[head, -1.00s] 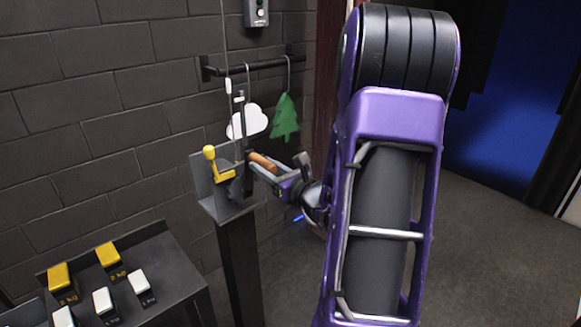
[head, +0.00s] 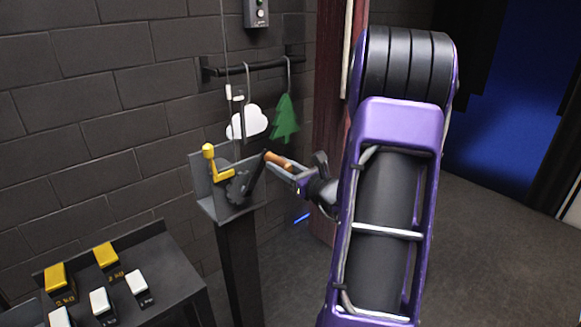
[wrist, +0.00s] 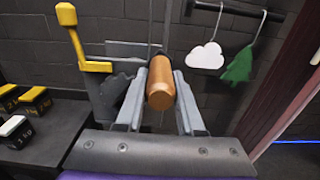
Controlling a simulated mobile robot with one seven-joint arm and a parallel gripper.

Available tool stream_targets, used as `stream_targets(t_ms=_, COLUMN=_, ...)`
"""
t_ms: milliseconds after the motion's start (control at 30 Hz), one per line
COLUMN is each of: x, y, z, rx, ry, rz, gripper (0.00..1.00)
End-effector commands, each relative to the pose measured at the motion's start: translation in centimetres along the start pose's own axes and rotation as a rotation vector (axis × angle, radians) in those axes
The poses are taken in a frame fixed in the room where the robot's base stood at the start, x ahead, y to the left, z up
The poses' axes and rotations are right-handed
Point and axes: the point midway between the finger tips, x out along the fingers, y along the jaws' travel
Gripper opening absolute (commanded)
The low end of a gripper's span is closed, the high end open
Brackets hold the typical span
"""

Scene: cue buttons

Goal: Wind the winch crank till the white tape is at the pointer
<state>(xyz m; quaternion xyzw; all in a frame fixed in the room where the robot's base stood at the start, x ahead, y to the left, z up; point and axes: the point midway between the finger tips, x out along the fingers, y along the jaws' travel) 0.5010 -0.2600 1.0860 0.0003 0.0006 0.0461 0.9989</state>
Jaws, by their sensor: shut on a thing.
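The winch (head: 240,187) sits on top of a dark post, with a toothed wheel and a dark crank arm slanting up to the right. Its wooden crank handle (head: 278,160) is between the fingers of my gripper (head: 283,172), which is shut on it. In the wrist view the handle (wrist: 161,88) points toward me between both fingers. A yellow lever (head: 212,160) stands at the winch's left. On the thin line above, a small white piece, seemingly the white tape (head: 229,91), is slightly higher than another pale piece (head: 238,98), perhaps the pointer. The line's lower part is partly hidden.
A white cloud (head: 247,124) and a green tree (head: 286,119) hang from a dark wall rail (head: 255,67) behind the winch. A dark table (head: 172,275) with yellow and white weights stands at lower left. Open floor lies right.

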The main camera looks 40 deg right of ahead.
Motion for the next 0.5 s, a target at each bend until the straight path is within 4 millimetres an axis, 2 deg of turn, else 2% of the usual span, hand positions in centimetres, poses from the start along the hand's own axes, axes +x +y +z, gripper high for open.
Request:
stream_targets(t_ms=167, x=0.1, y=-0.5, z=-1.1, rx=0.002, ry=0.005, rz=0.0, gripper=0.0)
stream_targets(t_ms=400, x=0.2, y=-2.7, z=-4.0, rx=0.003, ry=0.005, rz=0.001, gripper=0.0)
stream_targets(t_ms=500, x=0.2, y=-3.3, z=-4.3, rx=0.003, ry=0.005, rz=0.002, gripper=0.0)
